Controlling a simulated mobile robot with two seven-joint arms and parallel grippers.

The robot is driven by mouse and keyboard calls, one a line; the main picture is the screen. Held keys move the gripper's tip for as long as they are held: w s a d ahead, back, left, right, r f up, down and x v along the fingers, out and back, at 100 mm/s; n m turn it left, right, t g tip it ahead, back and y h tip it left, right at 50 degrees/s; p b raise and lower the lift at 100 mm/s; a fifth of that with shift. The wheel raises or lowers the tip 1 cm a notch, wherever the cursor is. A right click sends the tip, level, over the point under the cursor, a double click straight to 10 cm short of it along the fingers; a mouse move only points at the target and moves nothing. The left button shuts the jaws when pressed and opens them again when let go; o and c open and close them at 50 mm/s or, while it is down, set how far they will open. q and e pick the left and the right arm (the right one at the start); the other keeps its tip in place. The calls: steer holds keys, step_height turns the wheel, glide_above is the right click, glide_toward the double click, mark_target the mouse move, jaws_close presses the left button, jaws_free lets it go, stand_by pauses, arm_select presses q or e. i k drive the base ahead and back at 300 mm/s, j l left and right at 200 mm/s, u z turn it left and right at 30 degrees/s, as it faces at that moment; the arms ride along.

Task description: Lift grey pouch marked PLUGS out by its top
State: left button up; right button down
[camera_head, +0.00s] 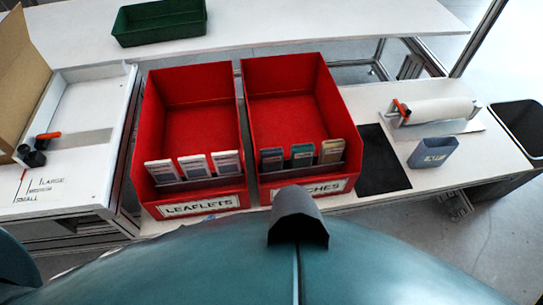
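The right red bin (291,95), its label ending in "CHES", holds three pouches standing in a row in its front slot. The left one is grey (272,158), the middle one is green-teal (302,154), and the right one is brownish-tan (331,150). Their print is too small to read, so I cannot confirm which says PLUGS. Their upper parts show above the slot's front wall; their lower parts are hidden. Neither of my grippers shows in this view.
The left red bin (192,95), labelled LEAFLETS, holds three leaflets. A green tray (160,22) stands behind. A size-marked white tray (75,165) is at left.

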mark_target(270, 160)
steer(key=i+l+u, duration=0.25)
steer(key=l, duration=0.4)
steer(key=l+u, duration=0.2)
steer(key=l, duration=0.45)
steer(key=i+l+u, duration=0.25)
steer(key=l, duration=0.45)
steer(key=k+j, duration=0.05)
steer(key=k, duration=0.05)
